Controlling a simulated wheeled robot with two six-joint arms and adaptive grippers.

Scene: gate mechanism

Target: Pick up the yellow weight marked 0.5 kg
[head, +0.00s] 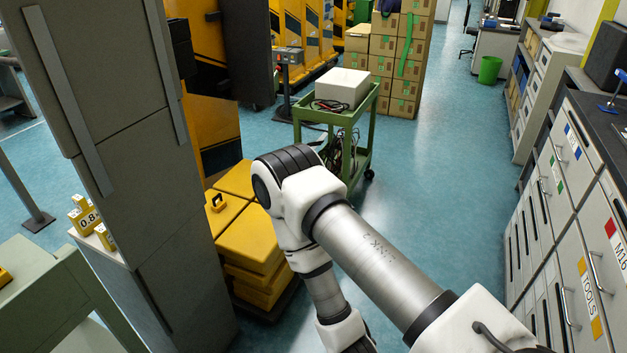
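A yellow weight (84,214) with a dark number that looks like 0.8 stands on a pale ledge at the left, beside the grey cabinet. A second, smaller yellow weight (105,237) stands just in front of it, with no mark I can read. Part of another yellow object (4,277) shows at the left edge, on a pale green surface. I cannot make out a 0.5 kg mark on any of them. My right arm reaches in from the lower right and bends down; its gripper is out of frame. My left gripper is not in view.
The tall grey cabinet (125,130) stands close at the left. Stacked yellow blocks (245,240) stand behind my arm. A green cart (340,115) with a white box is farther back. Drawers (575,250) line the right side. Blue floor (440,190) between is clear.

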